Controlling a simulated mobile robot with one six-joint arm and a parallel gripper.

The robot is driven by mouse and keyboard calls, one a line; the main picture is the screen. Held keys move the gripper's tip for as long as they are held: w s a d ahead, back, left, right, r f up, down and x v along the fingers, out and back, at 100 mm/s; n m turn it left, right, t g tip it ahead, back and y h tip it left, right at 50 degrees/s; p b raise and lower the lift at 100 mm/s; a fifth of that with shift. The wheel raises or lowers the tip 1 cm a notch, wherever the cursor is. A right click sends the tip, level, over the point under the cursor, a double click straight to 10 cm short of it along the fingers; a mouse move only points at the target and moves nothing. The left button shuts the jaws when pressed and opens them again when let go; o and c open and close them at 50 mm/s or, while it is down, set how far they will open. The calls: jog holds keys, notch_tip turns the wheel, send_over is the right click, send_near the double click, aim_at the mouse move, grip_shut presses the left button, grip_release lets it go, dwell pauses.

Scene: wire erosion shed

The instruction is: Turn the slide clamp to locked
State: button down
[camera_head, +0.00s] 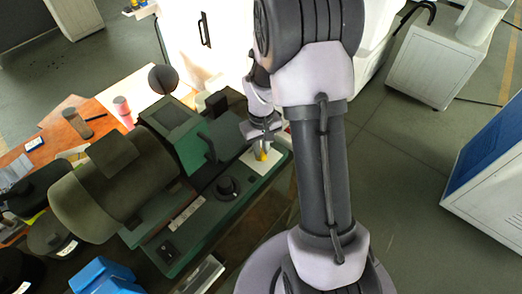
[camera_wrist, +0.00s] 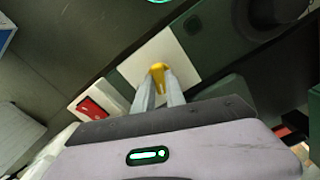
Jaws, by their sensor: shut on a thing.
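The slide clamp shows as a small yellow handle (camera_head: 262,156) on a pale plate at the right end of the dark green machine. In the wrist view the yellow handle (camera_wrist: 157,67) stands between my fingertips, over the pale square plate (camera_wrist: 185,60). My gripper (camera_head: 264,148) reaches down to it from above. In the wrist view my gripper (camera_wrist: 159,80) is shut on the yellow handle. The fingers hide part of the handle, and I cannot read any lock mark.
A black round knob (camera_head: 228,187) sits on the machine bed to the left of the clamp. A red rocker switch (camera_wrist: 92,108) on a white plate shows in the wrist view. A dark cylindrical housing (camera_head: 115,185) fills the machine's left side.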

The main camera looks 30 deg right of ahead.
jog(key=m+b, duration=0.3)
jog(key=m, duration=0.4)
jog(key=shift+f, duration=0.1)
jog(key=m+b, duration=0.3)
jog(key=m, duration=0.3)
jog(key=shift+m, duration=0.3)
dwell(0.3)
jog(key=c, duration=1.4)
grip_release()
jog(key=shift+r, duration=0.2)
notch_tip(320, 180, up, 17)
jog(key=p, duration=0.4)
jog(key=shift+r, duration=0.15)
jog(key=shift+a, duration=0.1)
